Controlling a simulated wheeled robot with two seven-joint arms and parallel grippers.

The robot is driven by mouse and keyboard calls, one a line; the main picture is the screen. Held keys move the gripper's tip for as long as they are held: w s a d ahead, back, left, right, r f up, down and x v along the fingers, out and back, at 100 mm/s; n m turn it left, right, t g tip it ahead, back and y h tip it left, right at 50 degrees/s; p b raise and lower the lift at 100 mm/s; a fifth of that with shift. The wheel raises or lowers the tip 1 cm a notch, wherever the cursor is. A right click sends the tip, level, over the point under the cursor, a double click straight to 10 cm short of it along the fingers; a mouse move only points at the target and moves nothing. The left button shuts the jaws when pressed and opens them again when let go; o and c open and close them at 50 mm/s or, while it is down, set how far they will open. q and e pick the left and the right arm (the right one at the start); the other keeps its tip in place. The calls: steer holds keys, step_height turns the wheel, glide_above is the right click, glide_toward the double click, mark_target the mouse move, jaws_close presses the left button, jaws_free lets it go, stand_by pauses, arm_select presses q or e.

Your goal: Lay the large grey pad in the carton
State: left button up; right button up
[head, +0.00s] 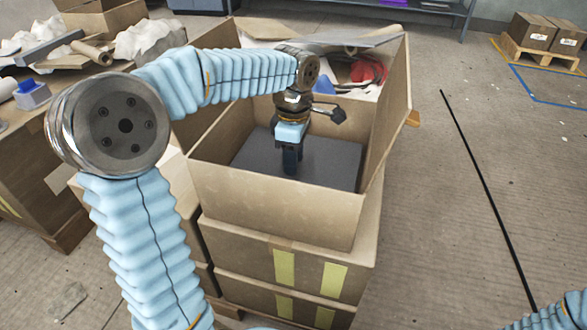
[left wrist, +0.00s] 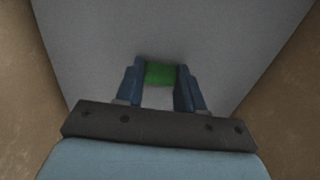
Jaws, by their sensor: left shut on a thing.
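The open carton (head: 280,208) stands on top of other boxes in the middle of the head view. The large grey pad (head: 335,174) is inside it, flat and below the rim; it also fills most of the left wrist view (left wrist: 160,30). I cannot tell whether it rests on the carton's floor. My left gripper (head: 290,168) reaches down into the carton, pointing at the pad. In the left wrist view its fingers (left wrist: 160,78) are shut on a green block (left wrist: 160,73) at the pad's face, which looks like the pad's grip. My right gripper is out of view.
The carton's raised flap (head: 392,95) stands on its right side. Behind it is a container of mixed scraps with a red item (head: 368,70). A cluttered wooden bench (head: 30,125) is at the left. A thin black pole (head: 485,190) crosses the otherwise open floor at the right.

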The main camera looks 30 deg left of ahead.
arm_select(q)
steer(key=shift+f, duration=1.6)
steer(key=shift+f+b, duration=0.15)
steer(key=shift+b, duration=0.15)
steer(key=o, duration=1.2)
steer(key=shift+c, duration=0.2)
steer(key=shift+r, duration=0.35)
step_height(320, 180, up, 12)
steer(key=p, duration=0.2)
steer(key=shift+f+p, duration=0.15)
steer(key=shift+p, duration=0.25)
